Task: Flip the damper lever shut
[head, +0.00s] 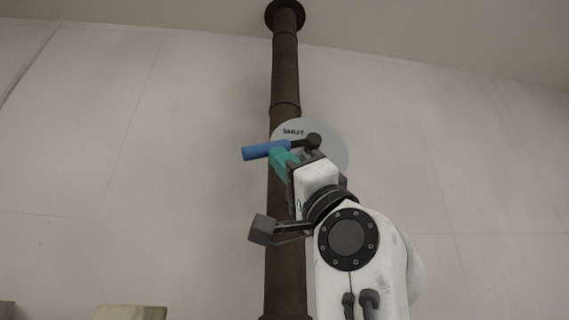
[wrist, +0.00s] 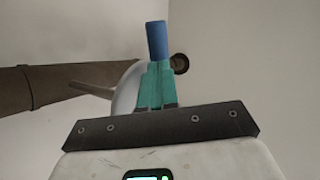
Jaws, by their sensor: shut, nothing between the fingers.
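The damper lever has a blue handle (head: 264,150) that points left and slightly down from a dark round hub (head: 313,141). The hub sits in front of a pale disc (head: 337,150) marked SHUT at its top. My gripper (head: 281,158) has teal fingers, shut and empty, just below the inner end of the blue handle in the head view. In the wrist view the blue handle (wrist: 157,40) rises beyond the closed fingertips (wrist: 155,66). I cannot tell whether they touch. The gripper and wrist hide the disc's lower part.
A brown vertical pipe (head: 284,85) runs behind the disc up to a dark collar at the ceiling. A plain pale wall (head: 130,130) stands behind. A beige block (head: 131,312) shows at the bottom left edge. The space left of the handle is clear.

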